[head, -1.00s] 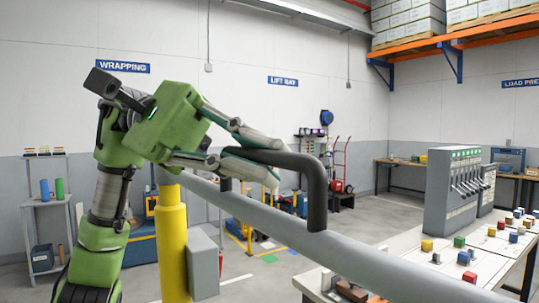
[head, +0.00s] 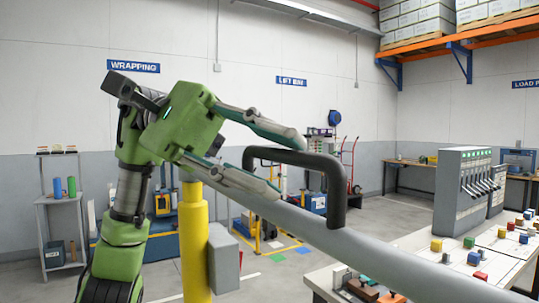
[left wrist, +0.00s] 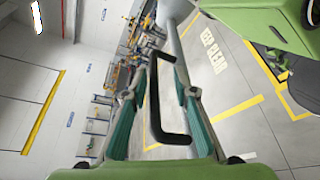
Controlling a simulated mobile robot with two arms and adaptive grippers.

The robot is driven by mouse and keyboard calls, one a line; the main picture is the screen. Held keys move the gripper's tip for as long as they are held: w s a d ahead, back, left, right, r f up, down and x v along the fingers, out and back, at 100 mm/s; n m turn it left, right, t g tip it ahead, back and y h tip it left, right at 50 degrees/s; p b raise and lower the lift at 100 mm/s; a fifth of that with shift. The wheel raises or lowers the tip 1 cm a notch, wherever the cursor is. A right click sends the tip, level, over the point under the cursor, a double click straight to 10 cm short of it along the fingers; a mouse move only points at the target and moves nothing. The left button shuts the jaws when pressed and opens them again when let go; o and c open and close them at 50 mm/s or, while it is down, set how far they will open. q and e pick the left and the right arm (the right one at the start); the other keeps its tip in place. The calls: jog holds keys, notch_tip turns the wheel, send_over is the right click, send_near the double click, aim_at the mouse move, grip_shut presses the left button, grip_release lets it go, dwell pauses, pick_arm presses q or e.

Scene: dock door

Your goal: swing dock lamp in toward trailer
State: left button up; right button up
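The dock lamp's arm is a thick grey bar (head: 390,262) running from the yellow post (head: 194,240) out of the head view at lower right. The lamp head cannot be made out. A black U-shaped handle (head: 337,190) stands on the bar. It also shows in the left wrist view (left wrist: 154,105). My left gripper (head: 290,167) is open, its fingers apart on either side of the handle. In the left wrist view the handle lies between the two fingers (left wrist: 157,95); I see no firm grip on it. My right gripper is not in view.
A table (head: 510,262) with coloured blocks and a grey lever console (head: 462,185) stand at the right. A shelf (head: 60,200) stands at the left. A grey box (head: 224,258) is beside the post. Open floor with yellow markings lies beyond the bar.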

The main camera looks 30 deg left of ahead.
pick_arm(q)
jog(key=shift+w+d, duration=0.1)
jog(key=shift+w, duration=0.15)
jog(key=shift+w+a+r, duration=0.1)
jog(key=shift+w+a, duration=0.05)
jog(key=shift+a, duration=0.1)
jog(key=v, duration=1.1)
jog(key=shift+s+a, duration=0.25)
jog(key=shift+a, duration=0.1)
